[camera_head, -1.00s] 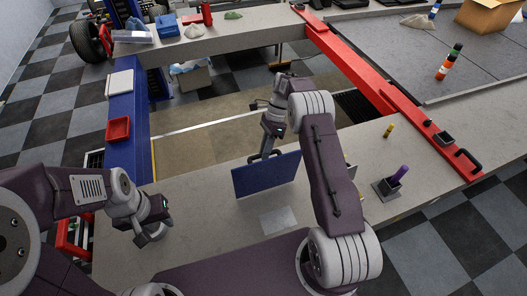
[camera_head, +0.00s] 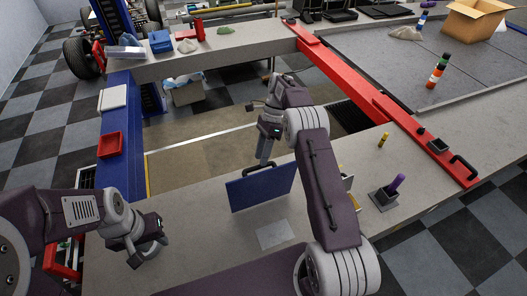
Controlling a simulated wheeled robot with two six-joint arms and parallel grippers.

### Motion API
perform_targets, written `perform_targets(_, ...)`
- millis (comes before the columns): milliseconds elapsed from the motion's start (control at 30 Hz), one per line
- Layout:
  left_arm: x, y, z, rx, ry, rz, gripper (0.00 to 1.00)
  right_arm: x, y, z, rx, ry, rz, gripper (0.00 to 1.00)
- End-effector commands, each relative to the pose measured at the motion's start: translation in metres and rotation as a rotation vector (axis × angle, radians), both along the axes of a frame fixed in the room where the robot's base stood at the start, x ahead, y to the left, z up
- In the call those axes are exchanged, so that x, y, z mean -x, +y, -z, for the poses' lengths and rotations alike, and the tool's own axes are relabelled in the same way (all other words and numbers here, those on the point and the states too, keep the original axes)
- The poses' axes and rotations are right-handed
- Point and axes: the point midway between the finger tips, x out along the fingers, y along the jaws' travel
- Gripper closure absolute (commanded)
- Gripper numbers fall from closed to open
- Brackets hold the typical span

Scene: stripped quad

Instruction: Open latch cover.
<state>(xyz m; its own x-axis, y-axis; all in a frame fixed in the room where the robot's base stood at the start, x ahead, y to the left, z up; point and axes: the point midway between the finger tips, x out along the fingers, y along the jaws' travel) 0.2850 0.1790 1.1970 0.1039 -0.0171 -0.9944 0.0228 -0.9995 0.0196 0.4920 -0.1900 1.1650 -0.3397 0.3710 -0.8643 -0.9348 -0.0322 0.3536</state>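A dark blue panel (camera_head: 262,188), which looks like the cover, stands upright or tilted on the near grey counter. A dark handle runs along its top edge. My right gripper (camera_head: 263,162) is at that handle, pointing down. Its fingers are too small and dark to show whether they are closed on the handle. My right arm crosses in front of the area just right of the panel and hides what is behind it; a small tan part (camera_head: 348,183) peeks out there. My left gripper (camera_head: 146,252) hangs over the left part of the counter, apart from the panel; its fingers are unclear.
A pale square (camera_head: 275,235) lies on the counter in front of the panel. A purple peg (camera_head: 397,182) stands in a dark holder to the right, with a yellow peg (camera_head: 383,140) behind. A red tray (camera_head: 110,145) sits on the left side. The counter's right end has free room.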

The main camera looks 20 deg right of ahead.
Motion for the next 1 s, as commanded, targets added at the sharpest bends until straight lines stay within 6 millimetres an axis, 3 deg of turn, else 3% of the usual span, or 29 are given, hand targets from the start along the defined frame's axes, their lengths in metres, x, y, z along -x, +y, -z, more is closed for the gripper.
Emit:
perform_targets(67,0.000,0.000,0.006,0.000,0.000,0.000,0.64,-0.005,-0.006,-0.008,0.001,-0.004,0.000,0.62)
perform_targets(300,0.000,0.000,-0.012,0.000,-0.001,0.000,0.64,-0.012,-0.012,-0.029,-0.001,0.000,0.000,0.62)
perform_targets(1000,0.000,0.000,-0.014,0.000,0.000,0.000,0.64,-0.013,-0.014,-0.033,0.001,0.000,-0.001,0.62)
